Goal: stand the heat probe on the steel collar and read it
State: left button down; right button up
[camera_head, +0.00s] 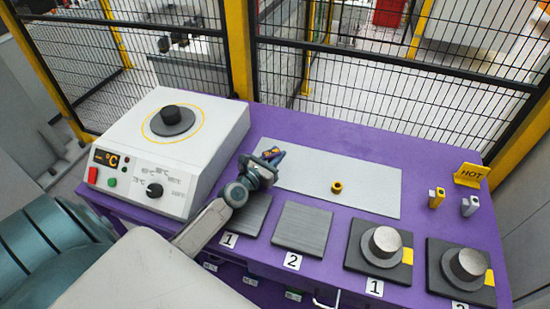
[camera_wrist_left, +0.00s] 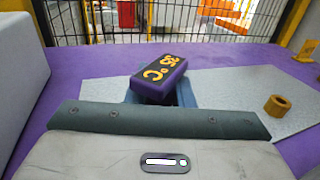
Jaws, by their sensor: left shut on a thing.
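The heat probe (camera_wrist_left: 158,80) is a small dark block with a purple side and orange digits that look like 35 °C, tilted in the left wrist view. My left gripper (camera_head: 266,163) is shut on the probe (camera_head: 277,156), over the left end of the grey mat. Its fingers are mostly hidden in the wrist view. A dark, wide-based collar (camera_head: 172,121) sits in the yellow ring on the white heater. Two silver cylinders (camera_head: 384,242) (camera_head: 468,264) stand on dark pads at the right. I cannot tell which is the steel collar. My right gripper is not in view.
A small brass ring (camera_head: 337,187) lies on the grey mat (camera_head: 375,195). The white heater (camera_head: 212,140) stands at the left; its display shows a dash and °C. Bare plates (camera_head: 303,229) lie in front. A HOT sign (camera_head: 470,174) stands right. Mesh fence closes the back.

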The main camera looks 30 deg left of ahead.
pick_arm(q)
jog(key=shift+f, duration=0.1)
jog(key=c, duration=1.3)
grip_release()
jog(key=shift+o, duration=0.2)
jog(key=shift+s, duration=0.2)
jog(key=s, duration=0.6)
jog(key=s+b, duration=0.1)
jog(key=s, duration=0.3)
jog(key=shift+s+a, duration=0.1)
jog(key=shift+a, duration=0.3)
jog(key=shift+s+a, duration=0.1)
jog(key=shift+s, duration=0.65)
